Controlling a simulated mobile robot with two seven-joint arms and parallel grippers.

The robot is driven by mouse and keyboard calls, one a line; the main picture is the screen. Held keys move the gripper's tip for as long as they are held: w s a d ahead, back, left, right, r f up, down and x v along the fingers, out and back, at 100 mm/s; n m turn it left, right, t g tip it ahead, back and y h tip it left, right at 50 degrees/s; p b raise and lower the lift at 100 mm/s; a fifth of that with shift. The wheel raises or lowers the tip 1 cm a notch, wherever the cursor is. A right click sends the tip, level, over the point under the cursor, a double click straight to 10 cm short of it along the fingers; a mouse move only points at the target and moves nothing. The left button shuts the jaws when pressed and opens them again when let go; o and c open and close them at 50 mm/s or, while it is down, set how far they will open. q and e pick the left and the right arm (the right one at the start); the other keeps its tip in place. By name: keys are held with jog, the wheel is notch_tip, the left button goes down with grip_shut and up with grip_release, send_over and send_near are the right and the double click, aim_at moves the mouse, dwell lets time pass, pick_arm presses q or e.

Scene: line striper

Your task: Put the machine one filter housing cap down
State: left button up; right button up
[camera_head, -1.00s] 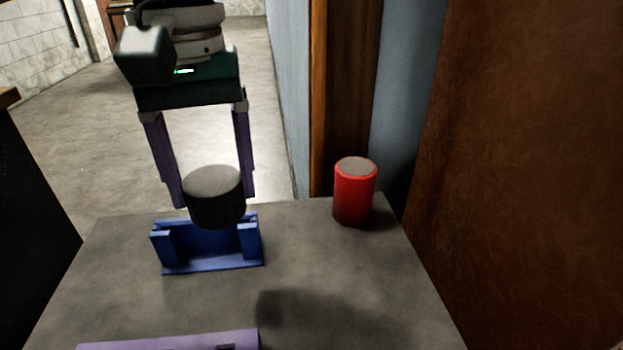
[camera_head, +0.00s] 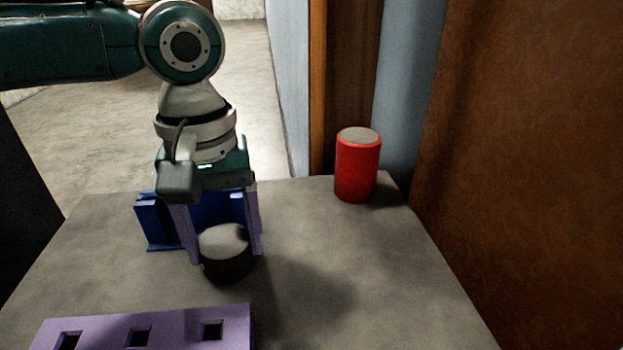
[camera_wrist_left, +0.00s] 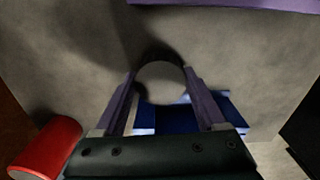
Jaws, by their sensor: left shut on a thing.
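The filter housing cap (camera_head: 226,252) is a short dark cylinder with a grey top. My left gripper (camera_head: 228,250) is shut on it, one purple finger on each side. The cap is upright, in front of the blue holder, low over the grey table; I cannot tell whether it touches the table. In the left wrist view the cap's round top (camera_wrist_left: 161,82) shows between the fingertips (camera_wrist_left: 160,80). My right gripper is in neither view.
A blue holder (camera_head: 150,222) stands behind the cap, partly hidden by my gripper. A red cylinder (camera_head: 357,170) stands at the table's back right. A purple block with square holes (camera_head: 175,330) lies at the front left. The table (camera_head: 350,270) is clear at the front right.

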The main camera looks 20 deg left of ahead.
pick_arm(q)
jog(key=shift+f, duration=0.1)
jog(key=o, duration=1.5)
